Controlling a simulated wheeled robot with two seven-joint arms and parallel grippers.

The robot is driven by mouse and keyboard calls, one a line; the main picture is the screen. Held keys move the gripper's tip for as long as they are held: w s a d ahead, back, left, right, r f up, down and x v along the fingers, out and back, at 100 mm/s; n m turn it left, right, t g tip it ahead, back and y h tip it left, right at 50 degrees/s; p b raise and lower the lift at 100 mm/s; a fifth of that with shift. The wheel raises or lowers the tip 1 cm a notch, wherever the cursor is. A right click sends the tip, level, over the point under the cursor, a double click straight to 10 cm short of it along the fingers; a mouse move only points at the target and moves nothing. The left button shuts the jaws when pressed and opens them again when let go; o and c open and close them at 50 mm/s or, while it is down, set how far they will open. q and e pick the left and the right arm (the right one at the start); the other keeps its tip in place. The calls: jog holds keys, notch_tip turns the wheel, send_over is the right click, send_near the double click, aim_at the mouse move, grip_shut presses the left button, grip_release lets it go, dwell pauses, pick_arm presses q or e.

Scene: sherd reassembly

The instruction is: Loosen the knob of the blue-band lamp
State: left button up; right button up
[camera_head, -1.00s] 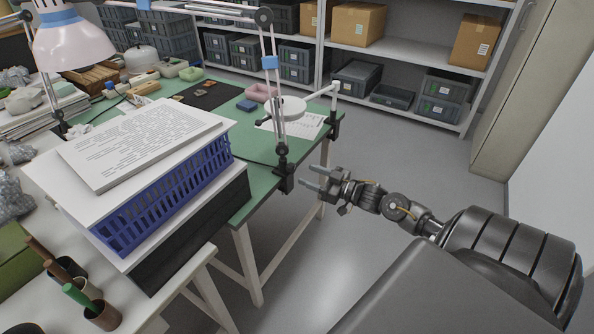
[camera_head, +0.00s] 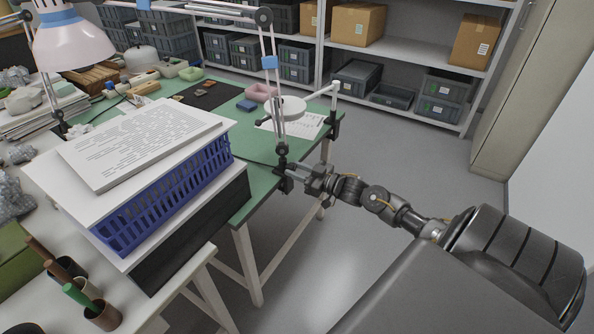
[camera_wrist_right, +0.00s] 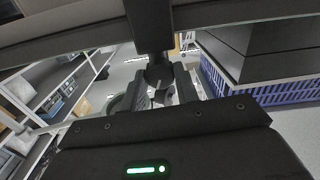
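The blue-band lamp has a pale jointed arm with a blue band (camera_head: 269,63), and a clamp (camera_head: 283,182) on the near right edge of the green table. My right gripper (camera_head: 294,172) is at this clamp, its fingers pointing left toward it. In the right wrist view the dark clamp (camera_wrist_right: 150,25) comes down from the top, with a round dark knob (camera_wrist_right: 159,74) at its lower end. The gripper (camera_wrist_right: 161,90) has one finger on each side of the knob and looks open; contact is not clear. My left gripper is not in view.
A blue crate (camera_head: 180,190) with papers on top stands left of the clamp. A second clamp (camera_head: 334,124) with a white arm sits at the table's far right corner. Shelves (camera_head: 400,55) line the back. The floor right of the table is clear.

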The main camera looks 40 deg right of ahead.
jog(key=shift+c, duration=0.9)
jog(key=n, duration=0.4)
jog(key=shift+n, duration=0.4)
jog(key=o, duration=1)
jog(key=shift+c, duration=0.2)
jog(key=v, duration=1)
jog(key=shift+s+d, duration=0.15)
jog(key=shift+s, duration=0.25)
jog(key=shift+r, duration=0.1)
